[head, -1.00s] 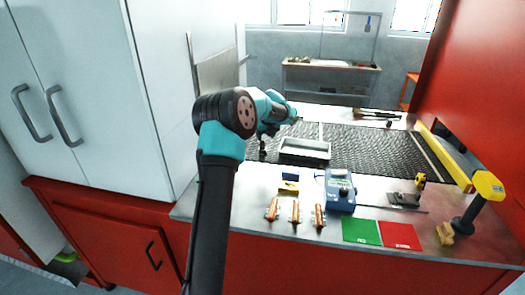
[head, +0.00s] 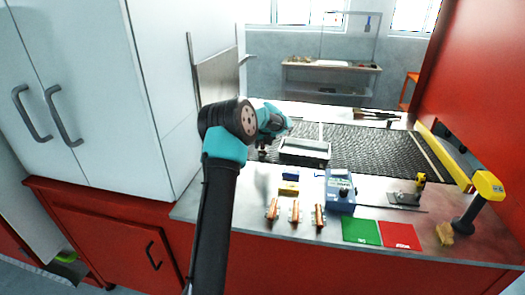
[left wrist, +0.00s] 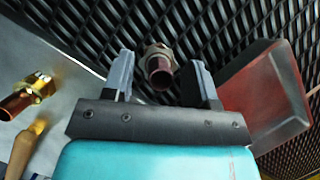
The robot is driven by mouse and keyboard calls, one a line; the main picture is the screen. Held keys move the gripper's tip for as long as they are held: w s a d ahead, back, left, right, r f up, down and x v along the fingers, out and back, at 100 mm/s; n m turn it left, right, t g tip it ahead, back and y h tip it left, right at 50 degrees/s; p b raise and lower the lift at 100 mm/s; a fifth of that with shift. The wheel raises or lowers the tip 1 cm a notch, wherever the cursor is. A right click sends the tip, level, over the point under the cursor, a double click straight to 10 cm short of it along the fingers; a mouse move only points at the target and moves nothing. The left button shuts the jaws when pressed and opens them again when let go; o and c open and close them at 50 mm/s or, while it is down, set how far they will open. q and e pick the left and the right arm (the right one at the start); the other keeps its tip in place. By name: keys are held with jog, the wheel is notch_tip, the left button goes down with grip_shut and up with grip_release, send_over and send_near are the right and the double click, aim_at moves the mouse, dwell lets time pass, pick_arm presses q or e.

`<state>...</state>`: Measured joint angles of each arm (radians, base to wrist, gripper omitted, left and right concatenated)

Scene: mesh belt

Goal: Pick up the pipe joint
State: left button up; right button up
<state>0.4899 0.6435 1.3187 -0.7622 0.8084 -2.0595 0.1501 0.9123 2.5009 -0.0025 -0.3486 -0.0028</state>
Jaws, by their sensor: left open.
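A pipe joint (left wrist: 158,66), a brass nut with a short copper tube, lies on the dark mesh belt (left wrist: 75,25) in the left wrist view. My left gripper (left wrist: 161,70) is open, with one finger on each side of the joint in that view. I cannot tell whether either finger touches it. A second brass and copper fitting (left wrist: 24,97) lies on the grey surface at left. In the head view my left gripper (head: 263,152) is small and low at the belt's left end, and the joint there is hidden or too small to tell. My right gripper is not in view.
A grey tray (head: 305,143) stands on the belt right of the gripper; its reddish wall (left wrist: 265,105) is close to the right finger. Several copper pieces, a blue meter (head: 340,203) and green (head: 361,231) and red (head: 401,236) cards lie along the front.

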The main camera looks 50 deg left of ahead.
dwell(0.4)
pick_arm(q)
grip_shut()
